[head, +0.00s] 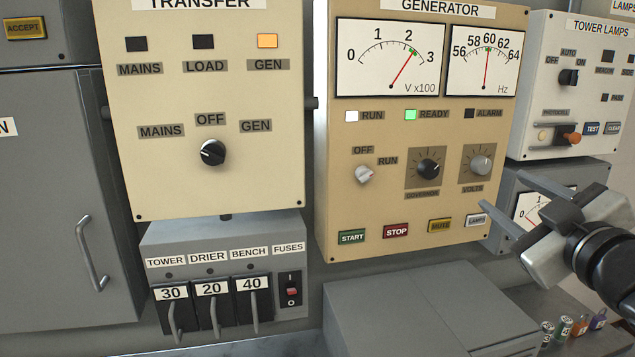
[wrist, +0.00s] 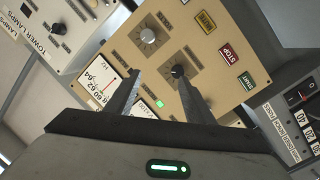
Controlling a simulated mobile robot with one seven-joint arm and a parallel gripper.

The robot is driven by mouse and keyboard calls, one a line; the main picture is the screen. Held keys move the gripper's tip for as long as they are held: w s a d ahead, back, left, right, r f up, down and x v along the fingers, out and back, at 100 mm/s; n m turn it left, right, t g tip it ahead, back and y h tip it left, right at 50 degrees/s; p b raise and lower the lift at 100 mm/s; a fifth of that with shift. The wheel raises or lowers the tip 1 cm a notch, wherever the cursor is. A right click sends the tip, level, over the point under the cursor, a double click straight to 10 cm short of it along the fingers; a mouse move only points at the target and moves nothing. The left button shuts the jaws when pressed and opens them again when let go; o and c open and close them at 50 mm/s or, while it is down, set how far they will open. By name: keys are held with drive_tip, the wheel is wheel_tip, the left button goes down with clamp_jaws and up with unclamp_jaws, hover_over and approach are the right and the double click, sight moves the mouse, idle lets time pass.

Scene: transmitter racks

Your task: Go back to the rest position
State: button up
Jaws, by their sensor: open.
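My gripper (head: 506,207) is open and empty at the right of the head view, in front of the lower right part of the cream generator panel (head: 345,200). In the wrist view my gripper's two fingers (wrist: 160,88) are apart with nothing between them. Beyond them show the generator panel's dark governor knob (wrist: 177,71) and pale volts knob (wrist: 147,36). In the head view the governor knob (head: 428,169) and the volts knob (head: 480,165) sit side by side, clear of the fingers. The READY lamp (head: 411,115) is lit green.
The transfer panel (head: 180,190) hangs left with its GEN lamp (head: 267,41) lit. A fuse box (head: 222,250) is below it. The tower lamps panel (head: 590,30) is at the right. A grey box (head: 400,310) stands below the generator panel, with several small coloured items (head: 580,328) beside it.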

drive_tip(key=s+a+f+m+g+p, duration=0.3)
drive_tip(key=s+a+g, duration=0.3)
drive_tip(key=a, duration=0.2)
drive_tip(key=s+a+f+m+g+p, duration=0.4)
drive_tip(key=s+a+m+g, duration=0.1)
drive_tip(key=a, duration=0.4)
drive_tip(key=shift+s+f+g, duration=0.4)
drive_tip(key=shift+s+g, duration=0.1)
drive_tip(key=shift+s, duration=0.7)
drive_tip(key=shift+o, duration=0.3)
idle(4.0)
